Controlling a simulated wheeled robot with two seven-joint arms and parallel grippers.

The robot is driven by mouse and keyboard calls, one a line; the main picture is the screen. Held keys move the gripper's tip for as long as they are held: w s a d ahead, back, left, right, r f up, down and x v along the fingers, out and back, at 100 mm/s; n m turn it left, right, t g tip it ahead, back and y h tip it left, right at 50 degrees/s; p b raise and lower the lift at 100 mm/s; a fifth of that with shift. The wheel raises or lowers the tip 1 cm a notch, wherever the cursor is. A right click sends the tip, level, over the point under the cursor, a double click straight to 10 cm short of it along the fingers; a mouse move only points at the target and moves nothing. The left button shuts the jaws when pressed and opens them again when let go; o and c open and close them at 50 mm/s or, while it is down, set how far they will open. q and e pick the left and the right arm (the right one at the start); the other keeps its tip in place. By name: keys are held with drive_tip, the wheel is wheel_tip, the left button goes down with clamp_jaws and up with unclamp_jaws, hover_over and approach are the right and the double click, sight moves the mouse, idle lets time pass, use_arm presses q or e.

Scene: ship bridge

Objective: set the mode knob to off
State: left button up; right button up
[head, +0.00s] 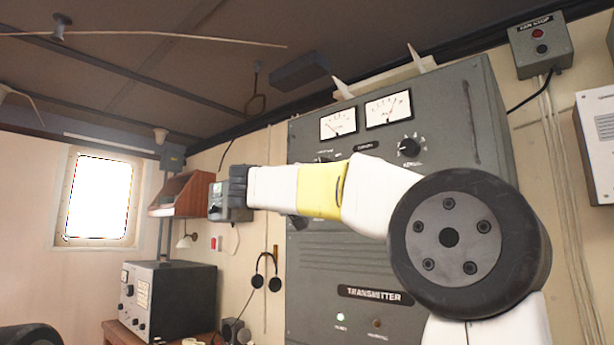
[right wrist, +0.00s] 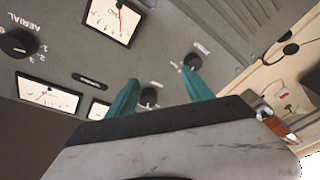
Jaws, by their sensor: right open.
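The grey transmitter panel (head: 350,270) fills the middle right of the head view, with a dial knob (head: 408,147) under two meters. My right arm crosses in front of it and hides part of its controls. In the right wrist view my right gripper (right wrist: 160,77) has two teal fingers spread apart, with nothing held. One black knob (right wrist: 148,97) shows between the fingers, and another knob (right wrist: 192,62) lies at the right fingertip; contact cannot be told. A knob marked AERIAL (right wrist: 18,42) is at far left. I cannot read which is the mode knob. My left gripper is out of view.
A fan stop box (head: 541,45) hangs on the wall at upper right. A headset (head: 266,274) hangs left of the panel. A grey radio set (head: 168,300) stands at lower left. Meters (right wrist: 48,95) sit close to the knobs on the panel.

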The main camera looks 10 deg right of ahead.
wheel_tip(320, 180, up, 6)
drive_tip(key=a+m+t+h, duration=0.1)
drive_tip(key=a+h, duration=0.1)
drive_tip(key=a, duration=0.1)
drive_tip(key=x, duration=0.7)
drive_tip(key=shift+w+d, duration=0.25)
drive_tip(key=shift+w, duration=0.1)
drive_tip(key=shift+f, duration=0.1)
clamp_jaws()
